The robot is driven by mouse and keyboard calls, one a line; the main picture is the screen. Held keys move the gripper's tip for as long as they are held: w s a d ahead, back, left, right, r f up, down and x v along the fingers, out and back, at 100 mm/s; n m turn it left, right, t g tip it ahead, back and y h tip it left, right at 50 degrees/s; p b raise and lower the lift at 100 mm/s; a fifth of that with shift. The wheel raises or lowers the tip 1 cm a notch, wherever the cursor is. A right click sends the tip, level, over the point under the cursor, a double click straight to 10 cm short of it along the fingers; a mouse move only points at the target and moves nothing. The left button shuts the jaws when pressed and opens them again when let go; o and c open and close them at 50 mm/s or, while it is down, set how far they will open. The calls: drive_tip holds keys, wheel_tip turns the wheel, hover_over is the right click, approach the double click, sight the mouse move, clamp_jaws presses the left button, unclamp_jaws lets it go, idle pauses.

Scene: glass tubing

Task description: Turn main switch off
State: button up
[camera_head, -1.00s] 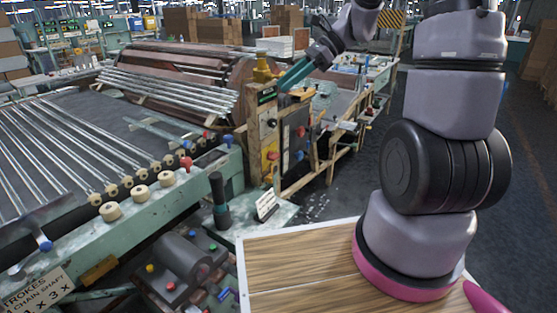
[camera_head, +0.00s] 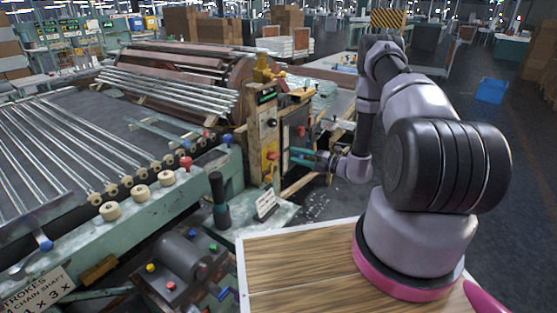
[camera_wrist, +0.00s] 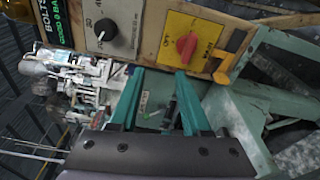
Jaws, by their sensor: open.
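The main switch appears to be the red rotary knob (camera_wrist: 187,45) on a yellow plate (camera_wrist: 205,27), at the upper middle of the wrist view. In the head view the small red knob (camera_head: 271,156) sits on the lower front of the wooden control post (camera_head: 254,150). My gripper (camera_wrist: 160,73) has two teal fingers, apart and with nothing held between them. In the wrist view its tips lie below the knob and do not visibly touch it. In the head view my gripper (camera_head: 294,157) is just right of the post. The lettering beside the knob is too small to read surely.
A black dial (camera_wrist: 106,31) on a grey plate sits beside the yellow plate. A yellow-orange lever (camera_wrist: 226,66) juts out close to the switch. The roller machine with glass tubes (camera_head: 165,92) fills the left. Open floor (camera_head: 508,150) lies at the right.

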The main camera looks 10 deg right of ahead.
sight(277, 158)
wheel_tip(277, 158, down, 5)
drive_tip(key=d+m+t+h, duration=0.1)
drive_tip(key=m+t, duration=0.1)
drive_tip(key=m, duration=0.1)
drive_tip(key=x, duration=1)
drive_tip(key=shift+f, duration=0.15)
clamp_jaws()
